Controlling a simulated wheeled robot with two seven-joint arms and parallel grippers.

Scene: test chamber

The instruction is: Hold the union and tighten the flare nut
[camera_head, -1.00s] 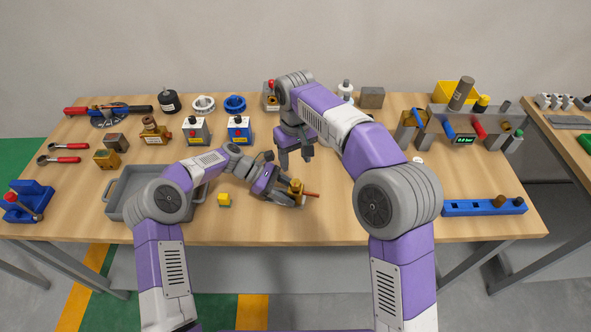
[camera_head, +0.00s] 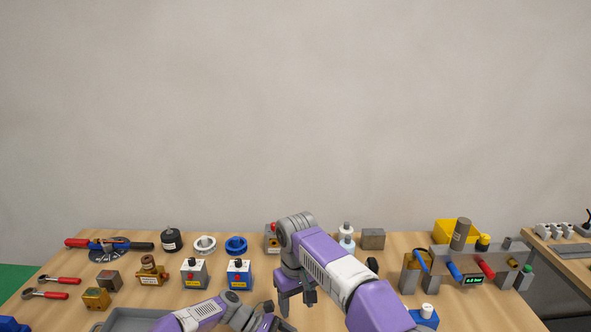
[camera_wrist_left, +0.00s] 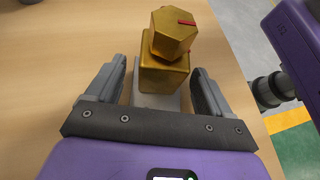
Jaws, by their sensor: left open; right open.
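In the left wrist view, a brass hex nut (camera_wrist_left: 174,34) with a red mark sits at the end of a squarer brass body (camera_wrist_left: 164,80), which looks like the union. A pale grey block (camera_wrist_left: 155,101) shows below it. My left gripper (camera_wrist_left: 157,68) is open, with one finger on each side of the brass body. Whether the fingers touch it, I cannot tell. In the head view, the brass fitting is out of frame, and only part of my left wrist shows at the bottom edge. My right gripper (camera_head: 297,300) is open and empty, pointing down over the table.
Tools and parts line the table (camera_head: 335,310): red-handled wrenches (camera_head: 50,288), a blue-and-white box (camera_head: 239,274), a blue ring (camera_head: 236,246) and a grey block (camera_head: 373,239). A grey fixture with a display (camera_head: 473,279) stands at the right. A grey tray (camera_head: 130,318) shows at lower left.

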